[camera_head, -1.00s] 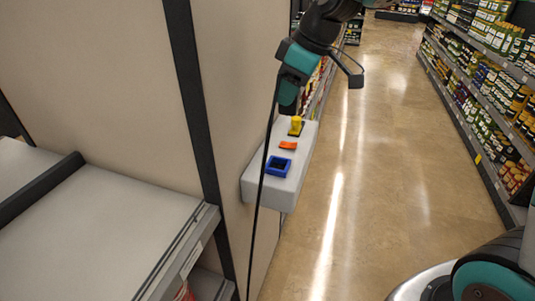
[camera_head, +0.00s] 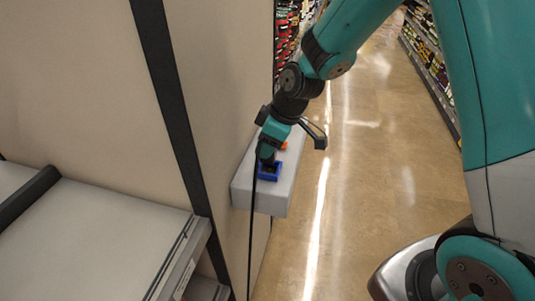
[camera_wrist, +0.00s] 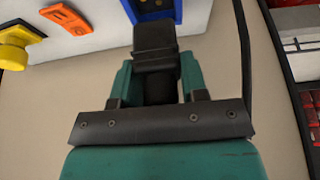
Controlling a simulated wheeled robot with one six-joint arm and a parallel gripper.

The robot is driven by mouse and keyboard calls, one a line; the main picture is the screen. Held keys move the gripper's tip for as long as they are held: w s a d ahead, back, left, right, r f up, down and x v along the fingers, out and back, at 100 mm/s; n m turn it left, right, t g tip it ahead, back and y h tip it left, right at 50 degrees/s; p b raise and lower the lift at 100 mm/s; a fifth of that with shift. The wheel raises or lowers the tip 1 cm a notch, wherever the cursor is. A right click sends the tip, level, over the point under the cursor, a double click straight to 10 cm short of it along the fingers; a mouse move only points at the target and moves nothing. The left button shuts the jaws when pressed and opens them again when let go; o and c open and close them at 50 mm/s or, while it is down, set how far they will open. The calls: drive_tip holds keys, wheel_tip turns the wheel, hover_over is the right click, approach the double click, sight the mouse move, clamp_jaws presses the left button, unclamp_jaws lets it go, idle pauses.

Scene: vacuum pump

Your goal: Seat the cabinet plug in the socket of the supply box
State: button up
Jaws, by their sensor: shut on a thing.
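The supply box (camera_head: 258,200) is a light grey box on the side of the tall beige panel. Its blue-framed socket (camera_head: 269,178) faces up; the frame also shows at the top of the wrist view (camera_wrist: 178,12). My gripper (camera_head: 267,155) is over the socket and shut on the black cabinet plug (camera_wrist: 155,45). The plug's far end overlaps the blue frame in the wrist view. It hides the socket's opening, so I cannot tell whether it is above it or partly inside. A black cable (camera_head: 250,235) hangs down from the plug area.
An orange switch (camera_wrist: 67,18) and a yellow knob (camera_wrist: 16,45) sit on the box beside the socket. A grey shelf unit (camera_head: 90,240) stands at the left. The aisle floor (camera_head: 370,170) to the right is clear.

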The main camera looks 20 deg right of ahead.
drive_tip(key=shift+f, duration=2.15)
drive_tip(key=o, duration=1)
drive_tip(key=shift+f, duration=0.15)
drive_tip(key=shift+c, duration=0.2)
drive_tip(key=v, duration=1.2)
drive_tip(key=s+a+r+m+g, duration=0.1)
drive_tip(key=s+a+r, duration=0.1)
drive_tip(key=s, duration=0.5)
drive_tip(key=s+a+r+m+g, duration=0.1)
drive_tip(key=s+a+r, duration=0.2)
drive_tip(key=s, duration=0.4)
drive_tip(key=s+a+r+m, duration=0.1)
drive_tip(key=s+a+r, duration=0.1)
drive_tip(key=s, duration=0.6)
drive_tip(key=shift+a+r+m+g+b, duration=0.2)
drive_tip(key=shift+a+m+g+b, duration=0.25)
drive_tip(key=shift+a, duration=0.15)
